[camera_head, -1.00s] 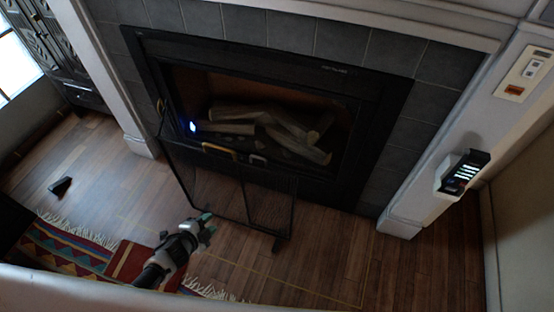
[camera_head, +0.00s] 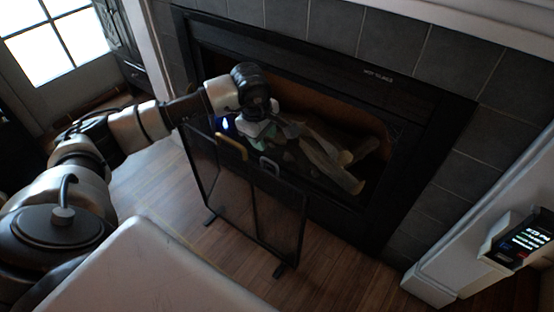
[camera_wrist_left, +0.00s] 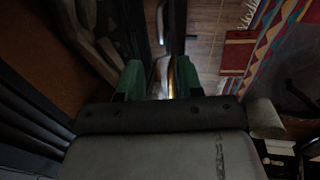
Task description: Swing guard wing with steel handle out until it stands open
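A black mesh guard stands in front of the fireplace. Its right wing (camera_head: 280,212) carries a steel handle (camera_head: 269,165) on its top edge. The left wing (camera_head: 222,180) carries a brass handle (camera_head: 232,146). My left gripper (camera_head: 262,133) is at the guard's top, close to both handles, on the firebox side. In the left wrist view its green fingers (camera_wrist_left: 160,80) are apart. A shiny brass-coloured piece (camera_wrist_left: 182,74) shows between them, and a steel bar (camera_wrist_left: 160,22) lies farther up. I cannot tell whether the fingers touch either. My right gripper is out of view.
Logs (camera_head: 330,160) lie in the firebox behind the guard. The wooden floor (camera_head: 180,230) before the guard is clear. A patterned rug (camera_wrist_left: 270,45) shows in the left wrist view. A panel with a lit display (camera_head: 522,240) is at the right.

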